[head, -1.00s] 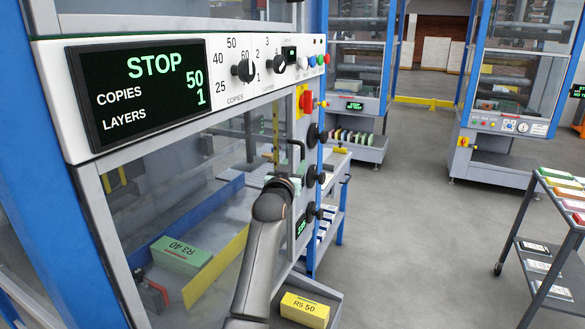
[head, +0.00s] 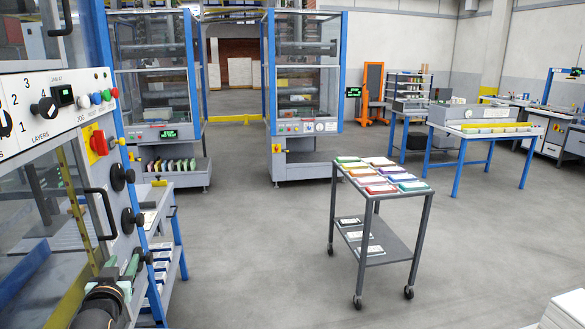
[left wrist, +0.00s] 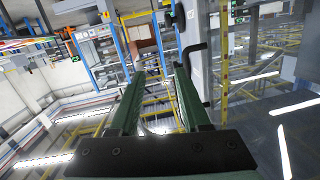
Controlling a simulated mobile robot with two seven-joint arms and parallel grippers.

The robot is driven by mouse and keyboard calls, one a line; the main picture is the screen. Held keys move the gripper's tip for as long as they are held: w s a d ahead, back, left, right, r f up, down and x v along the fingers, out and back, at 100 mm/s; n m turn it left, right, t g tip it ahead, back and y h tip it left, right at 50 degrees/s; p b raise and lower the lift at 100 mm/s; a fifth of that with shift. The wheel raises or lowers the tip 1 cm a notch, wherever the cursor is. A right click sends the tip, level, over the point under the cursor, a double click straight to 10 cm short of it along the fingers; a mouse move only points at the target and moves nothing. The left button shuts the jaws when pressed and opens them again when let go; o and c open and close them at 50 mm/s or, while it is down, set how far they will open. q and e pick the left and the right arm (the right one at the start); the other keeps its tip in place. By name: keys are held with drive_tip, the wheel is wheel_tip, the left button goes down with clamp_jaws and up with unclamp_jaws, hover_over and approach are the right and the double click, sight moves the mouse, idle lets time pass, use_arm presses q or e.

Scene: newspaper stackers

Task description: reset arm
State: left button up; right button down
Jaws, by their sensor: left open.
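My left gripper (head: 126,268) shows at the lower left of the head view, its pale green fingers beside the front of the near stacker. In the left wrist view my left gripper (left wrist: 158,82) has its two green fingers apart with nothing between them. A black door handle (head: 102,212) on the near stacker is above and left of the gripper; a dark bent handle (left wrist: 196,68) shows just right of the fingers in the wrist view. My right gripper is in neither view.
The near stacker carries a layers dial (head: 43,108), a red switch (head: 99,143) and black knobs (head: 122,177). A grey cart (head: 385,240) with coloured stacks stands mid-floor. Two more stackers (head: 300,127) stand behind. The grey floor between is open.

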use_arm(q)
drive_tip(key=s+d+f+m+g+h, duration=0.1)
drive_tip(key=s+d+f, duration=0.2)
drive_tip(key=f, duration=0.2)
drive_tip(key=s+d+f+m+h, duration=0.1)
drive_tip(key=s+d+f, duration=0.15)
drive_tip(key=f, duration=0.25)
drive_tip(key=s+d+f+m+g+h, duration=0.1)
drive_tip(key=s+d+f+h, duration=0.1)
drive_tip(key=s+d+f, duration=0.4)
drive_tip(key=s+d+f+m+g+h+p, duration=0.1)
drive_tip(key=s+d+f, duration=0.5)
drive_tip(key=s, duration=0.6)
drive_tip(key=s+d+f+g+h+p, duration=0.1)
drive_tip(key=s+d+f+g+h, duration=0.2)
drive_tip(key=s+d+f, duration=0.3)
drive_tip(key=s+d, duration=0.2)
drive_tip(key=s, duration=0.1)
drive_tip(key=shift+f+m, duration=0.2)
drive_tip(key=shift+m, duration=0.2)
drive_tip(key=shift+s+a, duration=0.1)
drive_tip(key=shift+s, duration=0.05)
